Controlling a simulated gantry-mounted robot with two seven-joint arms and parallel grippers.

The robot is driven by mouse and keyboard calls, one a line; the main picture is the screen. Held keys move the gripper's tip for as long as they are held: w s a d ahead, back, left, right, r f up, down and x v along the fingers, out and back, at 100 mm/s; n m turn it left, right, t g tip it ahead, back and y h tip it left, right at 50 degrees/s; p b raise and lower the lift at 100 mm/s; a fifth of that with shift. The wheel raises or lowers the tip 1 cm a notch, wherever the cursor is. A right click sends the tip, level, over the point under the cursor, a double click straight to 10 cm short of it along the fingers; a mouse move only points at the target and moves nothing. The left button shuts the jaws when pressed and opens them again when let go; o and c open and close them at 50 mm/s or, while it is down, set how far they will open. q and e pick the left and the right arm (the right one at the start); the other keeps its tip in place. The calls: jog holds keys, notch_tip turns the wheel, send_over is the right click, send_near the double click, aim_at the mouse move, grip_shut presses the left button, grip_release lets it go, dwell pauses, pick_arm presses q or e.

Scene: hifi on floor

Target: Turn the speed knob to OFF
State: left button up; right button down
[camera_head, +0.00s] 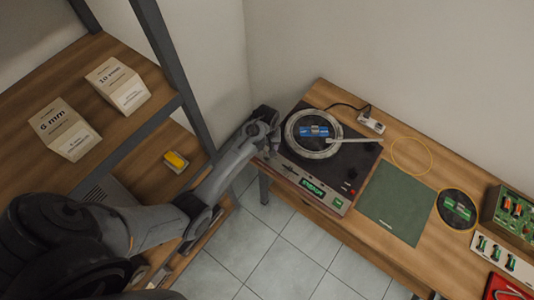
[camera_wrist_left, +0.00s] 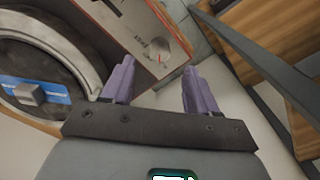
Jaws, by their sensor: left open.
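The record player (camera_head: 335,150) sits on the wooden bench, with a black top, a round platter (camera_head: 312,133) and a grey tonearm (camera_head: 345,141). My left gripper (camera_head: 268,153) is at the left end of its front panel (camera_head: 312,182) and hides that corner in the head view. In the left wrist view the two purple fingers of my left gripper (camera_wrist_left: 158,65) are open, with nothing between them. Just beyond the fingertips, a small round silvery knob (camera_wrist_left: 160,47) sits on the panel, apart from the fingers. Its marks are too small to read. My right gripper is out of view.
A green mat (camera_head: 395,202), a yellow ring (camera_head: 411,155), a black disc (camera_head: 457,208) and a circuit-board box (camera_head: 514,211) lie to the right on the bench. A shelf with a dark metal post (camera_head: 172,75) and labelled boxes (camera_head: 117,84) stands at the left.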

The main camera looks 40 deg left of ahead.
aim_at(267, 155)
pick_arm(q)
jog(key=shift+f, duration=3.1)
jog(key=c, duration=1)
jog(key=shift+r+m+p, duration=0.2)
jog(key=shift+m+p, duration=0.55)
jog(key=shift+m, duration=0.15)
jog(key=shift+c, duration=0.2)
jog(key=m+p, duration=0.1)
jog(key=m, duration=0.1)
jog(key=shift+m+p, duration=0.3)
jog(key=shift+p, duration=0.1)
jog(key=m+p, duration=0.1)
jog(key=m, duration=0.2)
jog(key=shift+f, duration=0.1)
jog(key=shift+f+m+p, duration=0.1)
jog(key=shift+m+p, duration=0.45)
jog(key=shift+m, duration=0.55)
